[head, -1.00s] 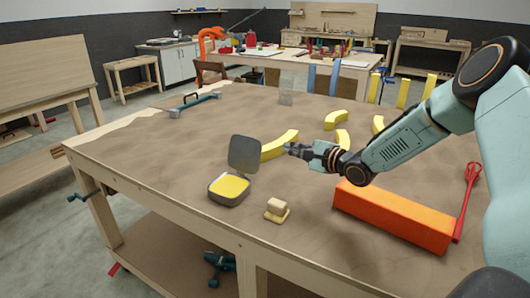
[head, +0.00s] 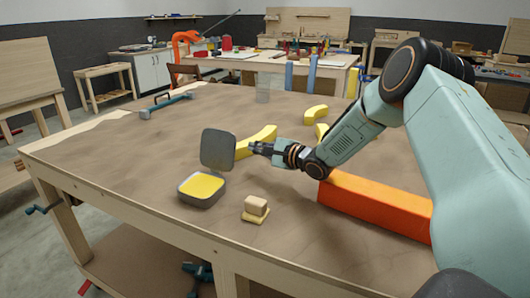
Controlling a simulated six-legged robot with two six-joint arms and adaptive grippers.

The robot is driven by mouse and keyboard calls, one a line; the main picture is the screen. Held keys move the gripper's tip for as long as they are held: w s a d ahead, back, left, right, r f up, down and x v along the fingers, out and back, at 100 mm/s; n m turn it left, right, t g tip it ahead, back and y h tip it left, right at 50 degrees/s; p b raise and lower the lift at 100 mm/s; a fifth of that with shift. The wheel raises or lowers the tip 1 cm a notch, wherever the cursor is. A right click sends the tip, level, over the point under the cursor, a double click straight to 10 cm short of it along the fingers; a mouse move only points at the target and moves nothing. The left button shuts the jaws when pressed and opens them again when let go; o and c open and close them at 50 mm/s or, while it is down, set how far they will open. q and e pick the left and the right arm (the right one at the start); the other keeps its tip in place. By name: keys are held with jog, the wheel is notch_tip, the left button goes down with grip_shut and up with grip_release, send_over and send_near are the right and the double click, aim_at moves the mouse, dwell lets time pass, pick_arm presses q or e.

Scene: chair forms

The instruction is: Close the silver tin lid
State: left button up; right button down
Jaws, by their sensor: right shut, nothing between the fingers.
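The silver tin (head: 201,191) stands on the table near its front edge, with yellow contents inside. Its grey lid (head: 217,150) is open and stands up at the back of the tin. My right gripper (head: 256,148) is shut and empty. It is just right of the lid at about the height of the lid's middle, pointing left toward it. I cannot tell whether the fingertips touch the lid or sit a little behind it. My left gripper is not in view.
A small tan block on a base (head: 256,208) stands right of the tin. A long orange box (head: 375,206) lies under my right arm. Yellow curved pieces (head: 262,138) lie behind the gripper. A teal clamp (head: 165,104) lies at the back left. The table's left part (head: 110,150) is clear.

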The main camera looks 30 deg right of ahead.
aim_at(221, 149)
jog(key=x, duration=0.4)
jog(key=shift+a+b, duration=0.1)
jog(key=shift+b, duration=0.3)
jog(key=shift+s+a+r, duration=0.3)
jog(key=shift+a+r, duration=0.25)
jog(key=shift+a, duration=0.15)
jog(key=shift+s+a+r, duration=0.45)
jog(key=shift+s+a, duration=0.05)
jog(key=shift+a, duration=0.25)
jog(key=shift+w, duration=0.1)
jog(key=shift+r, duration=0.15)
